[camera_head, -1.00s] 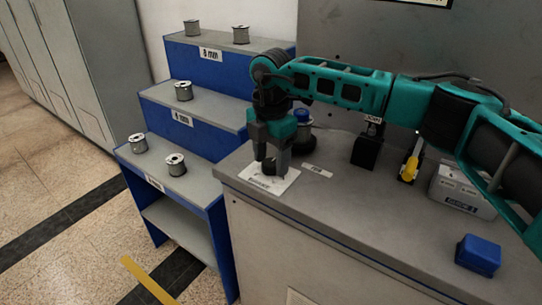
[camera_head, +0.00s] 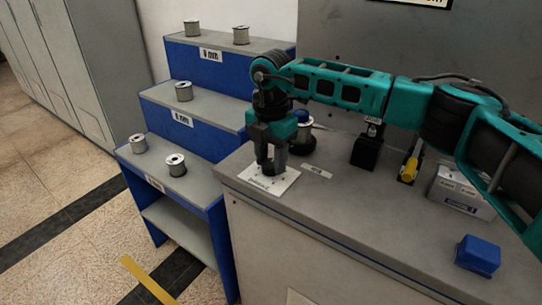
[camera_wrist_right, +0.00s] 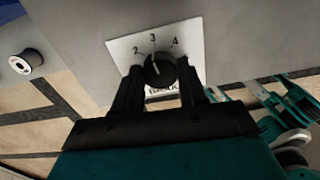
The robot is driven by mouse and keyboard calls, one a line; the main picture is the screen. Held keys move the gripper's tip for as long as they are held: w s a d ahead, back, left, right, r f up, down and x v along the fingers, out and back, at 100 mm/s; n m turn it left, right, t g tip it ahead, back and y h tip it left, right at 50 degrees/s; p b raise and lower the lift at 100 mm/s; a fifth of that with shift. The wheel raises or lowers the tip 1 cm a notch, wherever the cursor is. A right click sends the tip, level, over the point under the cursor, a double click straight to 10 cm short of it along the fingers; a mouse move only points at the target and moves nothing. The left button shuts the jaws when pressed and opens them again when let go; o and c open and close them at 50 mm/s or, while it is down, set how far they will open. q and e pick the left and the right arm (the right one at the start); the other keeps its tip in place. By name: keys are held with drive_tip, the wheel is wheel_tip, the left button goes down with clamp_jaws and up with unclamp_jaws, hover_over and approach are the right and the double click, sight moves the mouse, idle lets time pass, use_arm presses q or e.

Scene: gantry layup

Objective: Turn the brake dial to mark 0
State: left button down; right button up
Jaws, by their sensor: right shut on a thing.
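The brake dial is a black round knob (camera_wrist_right: 160,70) on a white plate (camera_wrist_right: 122,46), which also shows on the grey cabinet top in the head view (camera_head: 285,183). In the wrist view the marks 2, 3 and 4 are readable; the lower marks and part of the label are hidden by the knob and fingers. A light pointer line shows on the knob, but I cannot tell which mark it indicates. My right gripper (camera_head: 272,165) points down over the plate, its fingers shut on the knob's sides. My left gripper is not in view.
Behind the gripper is a blue-topped round part (camera_head: 303,117). Blue stepped shelves (camera_head: 205,120) with several spools stand left. The cabinet's front top is clear.

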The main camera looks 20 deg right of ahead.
drive_tip(key=n, duration=0.6)
drive_tip(key=shift+p, duration=0.4)
drive_tip(key=n, duration=0.6)
drive_tip(key=shift+n, duration=0.3)
drive_tip(key=n, duration=0.3)
drive_tip(key=shift+n, duration=0.4)
drive_tip(key=n, duration=0.3)
drive_tip(key=shift+n, duration=0.3)
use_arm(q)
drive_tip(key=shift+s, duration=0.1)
use_arm(e)
drive_tip(key=n, duration=0.5)
drive_tip(key=shift+a+r, duration=0.1)
drive_tip(key=shift+n, duration=0.4)
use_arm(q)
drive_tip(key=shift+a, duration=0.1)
use_arm(e)
drive_tip(key=o, duration=1.1)
drive_tip(key=shift+c, duration=0.2)
